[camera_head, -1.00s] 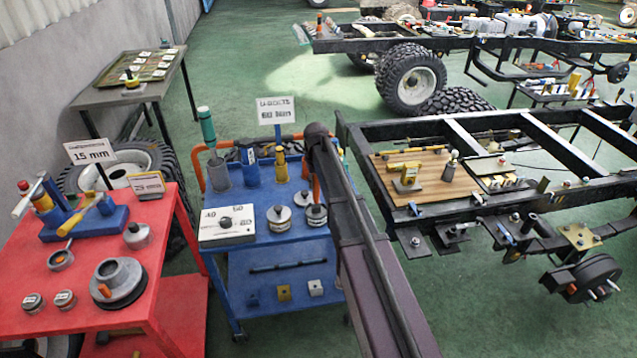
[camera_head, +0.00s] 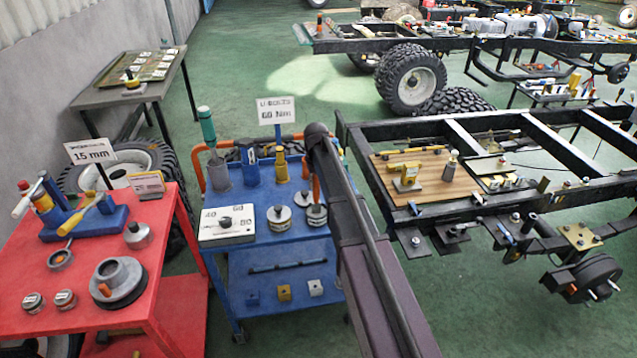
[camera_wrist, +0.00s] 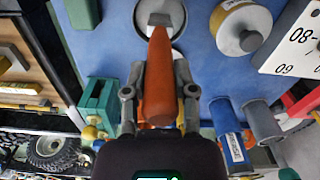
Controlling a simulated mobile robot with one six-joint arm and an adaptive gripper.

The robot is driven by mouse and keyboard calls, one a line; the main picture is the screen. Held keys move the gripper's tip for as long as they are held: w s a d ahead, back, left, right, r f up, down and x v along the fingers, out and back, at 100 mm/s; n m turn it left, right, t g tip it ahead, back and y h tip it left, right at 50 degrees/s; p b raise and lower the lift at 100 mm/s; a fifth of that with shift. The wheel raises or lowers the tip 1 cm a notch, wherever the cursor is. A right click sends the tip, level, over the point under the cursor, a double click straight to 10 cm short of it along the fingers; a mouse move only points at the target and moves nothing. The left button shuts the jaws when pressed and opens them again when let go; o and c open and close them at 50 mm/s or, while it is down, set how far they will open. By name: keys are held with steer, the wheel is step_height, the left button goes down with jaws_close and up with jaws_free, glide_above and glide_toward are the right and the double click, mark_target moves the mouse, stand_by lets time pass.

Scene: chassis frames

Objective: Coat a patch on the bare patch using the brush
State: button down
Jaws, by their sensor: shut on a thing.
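The brush shows in the wrist view as an orange handle (camera_wrist: 158,62) with a grey end over a round metal tin (camera_wrist: 150,32). My gripper (camera_wrist: 159,80) is shut on the orange handle, with one finger on each side of it. In the head view the orange handle (camera_head: 316,188) shows just beside my arm, above the round tin (camera_head: 316,216) on the blue cart. My gripper is hidden behind my arm there. I cannot tell whether the brush end touches the tin. I cannot make out the bare patch in either view.
The blue cart (camera_head: 262,190) also holds a second lidded tin (camera_head: 279,218), a white dial box (camera_head: 227,224) and upright tools. A red table (camera_head: 80,260) stands left. The black chassis frame (camera_head: 400,130) with a wooden board (camera_head: 425,190) stands right.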

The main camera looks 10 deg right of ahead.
stand_by(0.6)
steer(key=shift+r+p, duration=3.45)
steer(key=shift+p, duration=0.1)
steer(key=shift+d, duration=0.1)
